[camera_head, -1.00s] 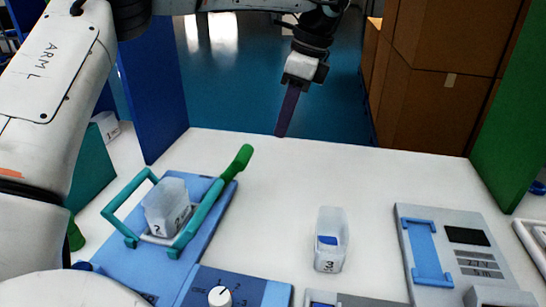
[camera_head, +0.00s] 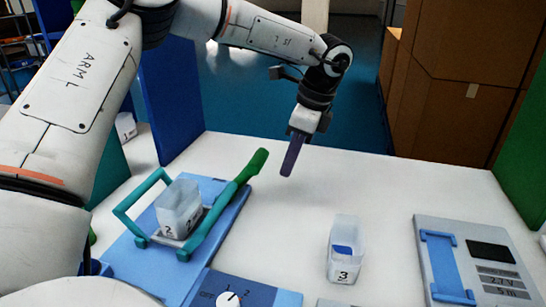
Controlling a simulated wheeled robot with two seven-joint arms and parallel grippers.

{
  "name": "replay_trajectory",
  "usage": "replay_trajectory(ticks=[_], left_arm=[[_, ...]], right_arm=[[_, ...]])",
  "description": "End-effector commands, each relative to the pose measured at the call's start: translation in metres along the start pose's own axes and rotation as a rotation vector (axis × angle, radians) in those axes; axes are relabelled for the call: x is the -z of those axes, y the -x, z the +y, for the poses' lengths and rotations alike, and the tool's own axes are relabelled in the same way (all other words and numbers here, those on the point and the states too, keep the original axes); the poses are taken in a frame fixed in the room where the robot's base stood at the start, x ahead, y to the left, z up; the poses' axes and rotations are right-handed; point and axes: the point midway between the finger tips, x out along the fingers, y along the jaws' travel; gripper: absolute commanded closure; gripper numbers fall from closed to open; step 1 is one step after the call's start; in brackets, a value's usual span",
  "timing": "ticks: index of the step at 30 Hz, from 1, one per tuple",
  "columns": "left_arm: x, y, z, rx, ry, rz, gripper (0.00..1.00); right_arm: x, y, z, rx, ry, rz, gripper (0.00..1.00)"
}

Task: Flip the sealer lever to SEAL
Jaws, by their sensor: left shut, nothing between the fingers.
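The sealer (camera_head: 222,205) is a blue base at the left of the white table. Its teal frame arm ends in a green lever handle (camera_head: 250,166), which tilts up and to the right. A translucent cup marked 2 (camera_head: 178,209) stands on the sealer between the teal side bars. My left gripper (camera_head: 289,167) is shut and empty, with dark fingers pointing down. In the picture it is just right of the green handle, with a visible gap between them. No SEAL marking is legible. My right gripper is not in view.
A dial box (camera_head: 257,291) with a white knob stands in front of the sealer. A translucent cup marked 3 (camera_head: 345,255) stands mid-table, left of a grey device (camera_head: 476,232) with a blue bracket. Blue panel (camera_head: 171,95) stands behind the sealer. Table between handle and grey device is mostly clear.

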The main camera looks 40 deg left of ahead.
Motion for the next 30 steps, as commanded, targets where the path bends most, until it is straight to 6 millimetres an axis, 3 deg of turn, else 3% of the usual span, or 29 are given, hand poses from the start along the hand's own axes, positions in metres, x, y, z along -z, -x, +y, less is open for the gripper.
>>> replay_trajectory(ticks=[2,4,10,30], left_arm=[[-0.001,-0.016,0.001,-0.003,0.000,-0.003,1.00],[-0.014,-0.004,0.000,0.003,0.003,0.002,1.00],[-0.034,0.000,0.000,0.001,0.001,0.001,1.00],[-0.048,0.002,0.002,-0.003,0.013,0.059,1.00]], right_arm=[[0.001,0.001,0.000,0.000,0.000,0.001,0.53],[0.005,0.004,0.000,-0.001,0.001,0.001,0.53],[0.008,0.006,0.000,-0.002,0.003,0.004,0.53],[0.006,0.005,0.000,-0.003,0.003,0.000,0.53]])
